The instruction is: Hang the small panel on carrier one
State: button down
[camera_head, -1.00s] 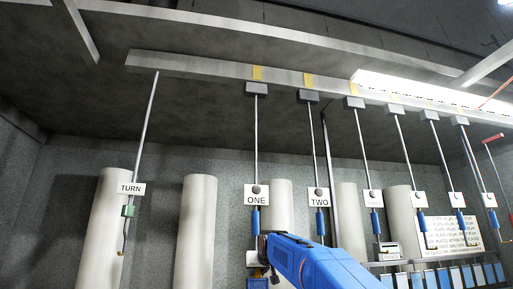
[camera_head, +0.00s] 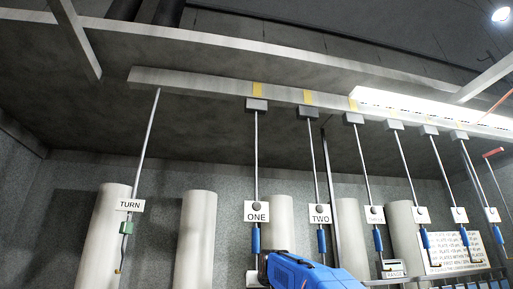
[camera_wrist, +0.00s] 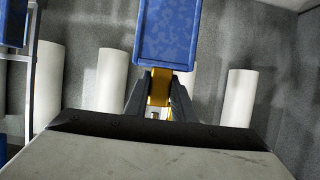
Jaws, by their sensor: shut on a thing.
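Carrier one is a rod hanging from the overhead rail, with a white "ONE" sign (camera_head: 257,211) and a blue sleeve (camera_head: 256,240) below it. Its lower end is hidden or out of view. In the wrist view my gripper (camera_wrist: 160,98) is shut on a yellow piece at the lower edge of a small blue panel (camera_wrist: 168,32). The panel stands beyond the fingers and its top is cut off by the picture edge. In the head view my blue arm (camera_head: 310,275) is at the bottom, just right of carrier one. The gripper and panel are not clearly visible there.
Carrier two, with its "TWO" sign (camera_head: 320,214), hangs close to the right, with several more carriers beyond. A "TURN" sign (camera_head: 130,205) hangs on a rod at the left. White cylinders stand along the back wall.

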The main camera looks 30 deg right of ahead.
jog(key=shift+f, duration=0.2)
dwell(0.5)
jog(key=c, duration=1.9)
grip_release()
jog(key=shift+o, duration=0.8)
jog(key=shift+o, duration=0.6)
jog(key=o, duration=0.4)
jog(key=shift+o, duration=0.2)
jog(key=shift+s, duration=0.1)
jog(key=v, duration=1.7)
